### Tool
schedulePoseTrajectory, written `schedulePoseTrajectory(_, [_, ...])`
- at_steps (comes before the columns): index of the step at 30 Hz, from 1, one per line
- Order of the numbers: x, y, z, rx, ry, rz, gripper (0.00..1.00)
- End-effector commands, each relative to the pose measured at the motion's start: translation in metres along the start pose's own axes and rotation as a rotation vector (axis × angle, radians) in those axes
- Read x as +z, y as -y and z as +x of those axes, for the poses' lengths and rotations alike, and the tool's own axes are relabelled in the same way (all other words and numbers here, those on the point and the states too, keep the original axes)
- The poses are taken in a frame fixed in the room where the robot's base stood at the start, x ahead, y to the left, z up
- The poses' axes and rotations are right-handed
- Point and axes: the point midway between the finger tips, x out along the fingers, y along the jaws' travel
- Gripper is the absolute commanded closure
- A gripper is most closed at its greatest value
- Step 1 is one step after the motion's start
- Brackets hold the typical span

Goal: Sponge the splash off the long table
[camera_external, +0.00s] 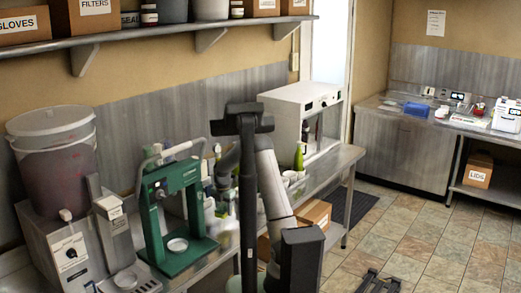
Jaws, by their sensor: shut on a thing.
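The long table (338,163) runs along the left wall, with machines and bottles on it. No splash can be made out on the parts of its top that show. No sponge can be told in this view. My column and arm stand in front of the middle of the table and cover part of its top. My gripper cannot be made out; it is hidden behind my own arm and column or among the clutter there, so what it holds does not show.
A bucket (57,165) on a steel machine, a green press (180,215) and a white cabinet (305,112) crowd the table. A green bottle (299,158) stands by the cabinet. A shelf (150,38) hangs above. A far counter (395,113) holds a blue item (416,109). Tiled floor is open at right.

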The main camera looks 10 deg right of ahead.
Motion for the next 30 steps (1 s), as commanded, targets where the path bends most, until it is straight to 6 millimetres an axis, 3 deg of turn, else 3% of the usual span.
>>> schedulePoseTrajectory(8, [-0.001, 0.000, -0.023, -0.001, 0.000, -0.002, 0.72])
schedulePoseTrajectory(26, [-0.001, 0.000, -0.023, -0.001, 0.000, 0.006, 0.72])
schedulePoseTrajectory(30, [0.006, 0.011, -0.021, -0.001, 0.000, 0.146, 0.72])
